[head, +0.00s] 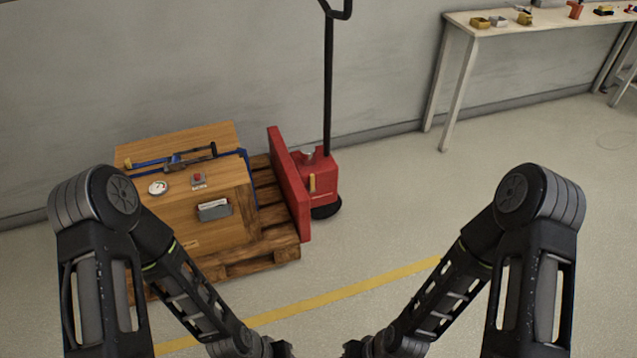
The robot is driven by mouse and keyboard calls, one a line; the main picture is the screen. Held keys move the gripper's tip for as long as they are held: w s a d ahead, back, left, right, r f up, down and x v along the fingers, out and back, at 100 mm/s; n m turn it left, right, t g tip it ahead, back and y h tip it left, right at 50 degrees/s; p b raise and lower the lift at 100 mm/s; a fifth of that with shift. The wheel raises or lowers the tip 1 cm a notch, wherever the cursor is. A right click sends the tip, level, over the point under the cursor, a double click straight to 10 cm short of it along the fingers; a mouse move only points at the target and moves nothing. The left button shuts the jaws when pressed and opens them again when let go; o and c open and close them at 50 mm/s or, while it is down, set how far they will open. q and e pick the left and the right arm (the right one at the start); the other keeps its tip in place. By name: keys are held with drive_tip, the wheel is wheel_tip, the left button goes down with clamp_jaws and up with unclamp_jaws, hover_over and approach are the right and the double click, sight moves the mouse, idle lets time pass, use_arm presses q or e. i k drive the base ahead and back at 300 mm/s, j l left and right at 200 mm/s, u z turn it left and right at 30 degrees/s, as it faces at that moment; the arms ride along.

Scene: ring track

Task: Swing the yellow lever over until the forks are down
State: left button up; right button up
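The red pallet jack (319,179) stands against the wall in the head view, with its black handle (328,85) rising upright. My two arms reach down to the bottom middle of the picture, well short of the lever. Both grippers are cut off by the bottom edge, and no fingertips show.
A white table (547,22) with small items stands at the back right. A yellow line (345,291) crosses the floor. The floor right of the jack is clear.

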sight(311, 186)
drive_tip(key=i+l, duration=0.35)
drive_tip(key=i, duration=0.2)
drive_tip(key=i+l, duration=0.4)
drive_tip(key=i, duration=0.2)
drive_tip(key=i+l, duration=0.35)
drive_tip(key=i, duration=0.2)
drive_tip(key=i+l, duration=0.4)
drive_tip(key=i, duration=0.2)
